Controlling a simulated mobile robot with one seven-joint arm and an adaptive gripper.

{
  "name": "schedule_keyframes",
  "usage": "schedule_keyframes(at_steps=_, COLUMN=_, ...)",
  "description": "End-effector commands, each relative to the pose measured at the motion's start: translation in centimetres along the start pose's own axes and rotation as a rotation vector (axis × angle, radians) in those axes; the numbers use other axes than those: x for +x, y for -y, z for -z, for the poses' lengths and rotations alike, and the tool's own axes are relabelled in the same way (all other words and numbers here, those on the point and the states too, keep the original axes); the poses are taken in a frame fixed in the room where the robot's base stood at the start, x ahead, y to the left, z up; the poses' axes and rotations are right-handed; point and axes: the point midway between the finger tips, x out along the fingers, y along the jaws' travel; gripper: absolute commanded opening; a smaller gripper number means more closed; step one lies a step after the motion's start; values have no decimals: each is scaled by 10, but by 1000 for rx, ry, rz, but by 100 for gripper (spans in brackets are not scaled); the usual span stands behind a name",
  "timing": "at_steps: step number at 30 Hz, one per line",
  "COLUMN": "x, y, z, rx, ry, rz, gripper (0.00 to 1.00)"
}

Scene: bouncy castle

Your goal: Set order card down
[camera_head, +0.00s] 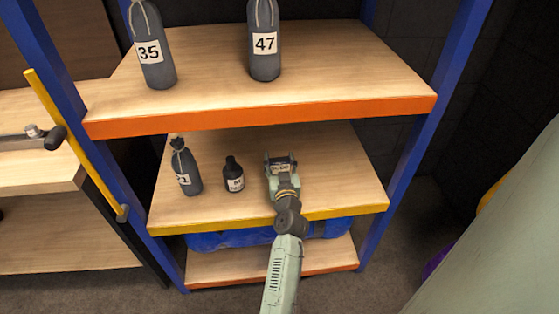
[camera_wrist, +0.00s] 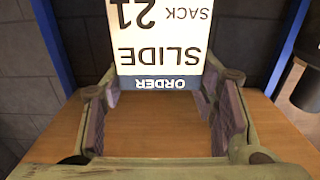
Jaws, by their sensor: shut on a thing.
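The order card (camera_wrist: 160,42) is a white card with a dark header. In the wrist view it reads upside down "ORDER", "SLIDE", "SACK 21". It stands between the fingers of my gripper (camera_head: 280,160), which is shut on it. In the head view the card (camera_head: 281,168) is small and partly covered by the fingers. My gripper is low over the right half of the middle shelf board (camera_head: 335,175). I cannot tell whether the card touches the board.
A dark bottle (camera_head: 233,175) and a tied grey sack (camera_head: 185,168) stand left of my gripper on the middle shelf. Sacks 35 (camera_head: 153,48) and 47 (camera_head: 264,42) stand on the upper shelf (camera_head: 210,98). Blue uprights (camera_head: 408,160) flank the boards. The board right of my gripper is clear.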

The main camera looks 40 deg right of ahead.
Motion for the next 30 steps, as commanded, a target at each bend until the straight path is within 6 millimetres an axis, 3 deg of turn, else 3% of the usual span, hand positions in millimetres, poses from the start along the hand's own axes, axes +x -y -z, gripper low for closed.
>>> schedule_keyframes(at_steps=13, x=0, y=0, z=-8, rx=-1, ry=-2, rz=-1, gripper=8)
schedule_keyframes(at_steps=14, x=0, y=0, z=-8, rx=-1, ry=-2, rz=0, gripper=54)
schedule_keyframes(at_steps=23, x=0, y=0, z=-7, rx=-1, ry=-1, rz=0, gripper=73)
schedule_keyframes(at_steps=30, x=0, y=0, z=-7, rx=0, ry=-1, rz=-1, gripper=73)
